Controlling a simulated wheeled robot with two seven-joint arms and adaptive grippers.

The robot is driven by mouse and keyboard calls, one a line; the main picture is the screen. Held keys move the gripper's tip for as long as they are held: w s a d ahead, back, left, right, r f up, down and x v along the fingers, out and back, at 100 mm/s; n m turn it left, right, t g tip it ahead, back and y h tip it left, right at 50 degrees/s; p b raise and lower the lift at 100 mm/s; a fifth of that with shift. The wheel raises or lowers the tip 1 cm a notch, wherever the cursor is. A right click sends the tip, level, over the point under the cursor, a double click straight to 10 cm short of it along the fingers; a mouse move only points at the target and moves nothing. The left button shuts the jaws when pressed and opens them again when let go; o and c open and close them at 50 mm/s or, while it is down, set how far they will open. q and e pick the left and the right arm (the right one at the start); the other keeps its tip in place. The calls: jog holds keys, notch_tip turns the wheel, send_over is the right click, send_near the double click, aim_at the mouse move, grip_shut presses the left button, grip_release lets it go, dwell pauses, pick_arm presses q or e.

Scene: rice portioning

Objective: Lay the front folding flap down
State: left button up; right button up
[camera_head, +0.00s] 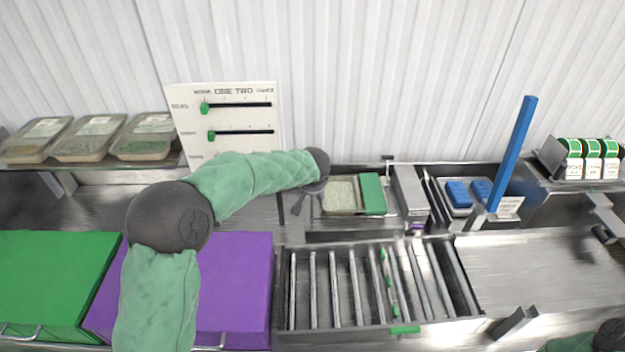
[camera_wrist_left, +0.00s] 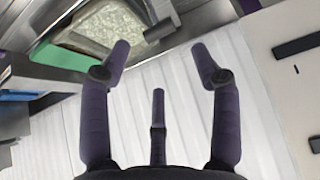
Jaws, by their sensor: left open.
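A shallow pan of pale grains (camera_head: 340,196) sits in the metal counter at centre, and it also shows in the left wrist view (camera_wrist_left: 112,28). A green flat panel (camera_head: 373,194) lies along the pan's right side; in the left wrist view the green panel (camera_wrist_left: 62,60) is beside the pan. I cannot tell which part is the front folding flap. My left gripper (camera_head: 308,196) is at the pan's left edge. In the left wrist view its fingers (camera_wrist_left: 160,55) are spread with nothing between them. My right gripper is out of view.
A roller section (camera_head: 333,290) with a green tab (camera_head: 405,330) lies in front of the pan. A purple block (camera_head: 240,290) and green block (camera_head: 50,280) stand left. A blue bar (camera_head: 515,150) rises at right. The steel surface (camera_head: 550,265) at right is mostly bare.

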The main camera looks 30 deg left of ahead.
pick_arm(q)
jog(key=b+x, duration=0.3)
jog(key=x, duration=0.5)
jog(key=shift+f+b, duration=0.2)
jog(key=shift+b, duration=0.1)
jog(key=c, duration=0.4)
jog(key=shift+o, duration=0.7)
jog(key=shift+d, duration=0.15)
